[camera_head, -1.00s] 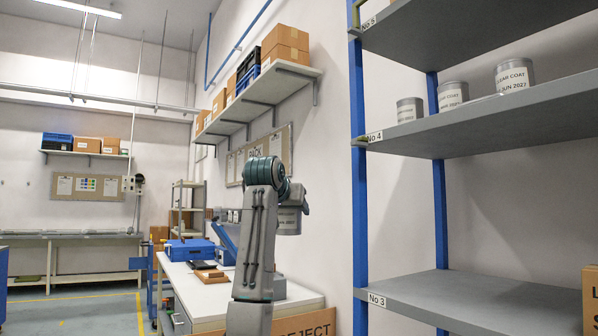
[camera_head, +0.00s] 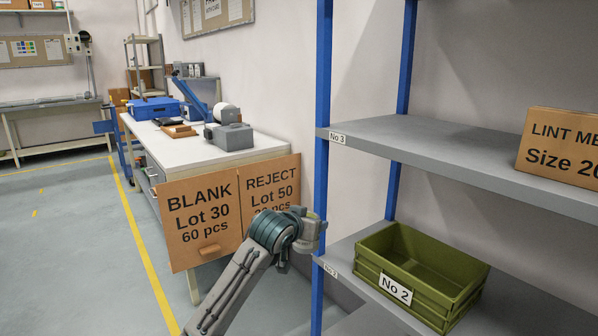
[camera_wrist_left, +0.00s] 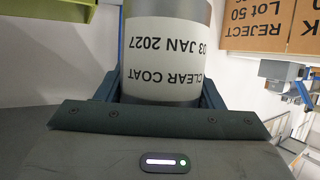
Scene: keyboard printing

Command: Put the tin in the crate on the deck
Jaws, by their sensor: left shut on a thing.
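My left gripper (camera_head: 318,236) is at the left post of the rack, left of the crate and apart from it. In the left wrist view its jaws (camera_wrist_left: 160,92) are shut on a grey tin (camera_wrist_left: 165,50) with a white label reading CLEAR COAT, 03 JAN 2027, upside down in that view. The tin is hard to make out in the head view. An olive-green crate (camera_head: 372,272) labelled No 2 stands on the lower grey deck (camera_head: 345,254). The visible inside of the crate looks empty. My right gripper is not in view.
A blue rack post (camera_head: 322,100) stands close by the gripper. The No 3 deck (camera_head: 430,150) lies above the crate, bearing a carton (camera_head: 560,148). BLANK and REJECT cartons (camera_head: 200,220) stand left, before a white workbench (camera_head: 190,150). Open floor lies left.

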